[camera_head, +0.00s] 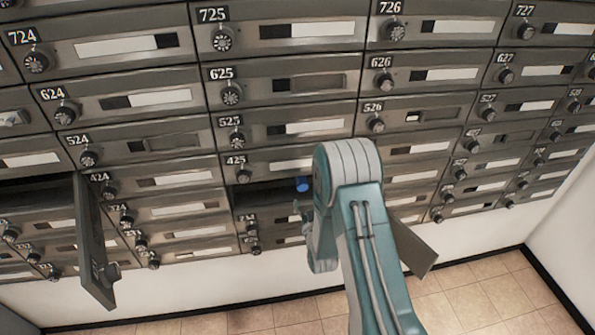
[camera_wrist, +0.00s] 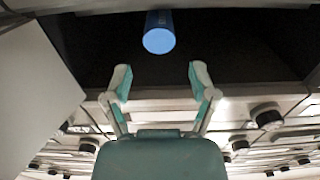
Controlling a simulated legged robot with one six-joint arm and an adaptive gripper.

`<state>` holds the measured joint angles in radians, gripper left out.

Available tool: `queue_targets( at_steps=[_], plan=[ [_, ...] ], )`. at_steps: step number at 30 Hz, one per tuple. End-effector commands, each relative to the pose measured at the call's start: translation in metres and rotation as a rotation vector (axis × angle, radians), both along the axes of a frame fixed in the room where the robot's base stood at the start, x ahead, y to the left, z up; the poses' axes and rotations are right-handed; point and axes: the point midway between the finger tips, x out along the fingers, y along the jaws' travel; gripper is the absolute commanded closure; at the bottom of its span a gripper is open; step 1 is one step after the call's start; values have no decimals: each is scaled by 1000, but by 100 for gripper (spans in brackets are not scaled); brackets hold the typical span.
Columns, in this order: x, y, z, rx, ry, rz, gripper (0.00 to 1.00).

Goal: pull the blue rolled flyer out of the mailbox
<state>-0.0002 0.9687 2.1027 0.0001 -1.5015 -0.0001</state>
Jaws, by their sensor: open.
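The blue rolled flyer (camera_head: 303,184) sticks out of a dark open mailbox (camera_head: 262,196) under the door numbered 425. In the wrist view the flyer (camera_wrist: 159,33) shows its round end at the top middle, inside the dark mailbox opening (camera_wrist: 235,50). My gripper (camera_wrist: 159,78) is open and empty. Its two fingertips stand apart, left and right of the flyer's line and below it in the wrist view. They do not touch it. In the head view my gripper (camera_head: 301,212) is mostly hidden behind my arm, just below the flyer.
The open mailbox's door (camera_head: 414,245) hangs out to the right of my arm; in the wrist view a pale panel (camera_wrist: 35,85) stands at left. Another open door (camera_head: 93,240) juts out at far left. Closed mailboxes with knobs surround the opening. Tiled floor (camera_head: 470,300) lies below.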

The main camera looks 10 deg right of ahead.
Motion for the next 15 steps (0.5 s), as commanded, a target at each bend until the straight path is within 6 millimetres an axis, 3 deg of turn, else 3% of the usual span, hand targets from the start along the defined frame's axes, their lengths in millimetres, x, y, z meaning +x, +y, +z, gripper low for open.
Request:
queue_targets(
  at_steps=[15],
  plan=[
    [53, 0, 0, 0, 0, 0, 26]
  ],
)
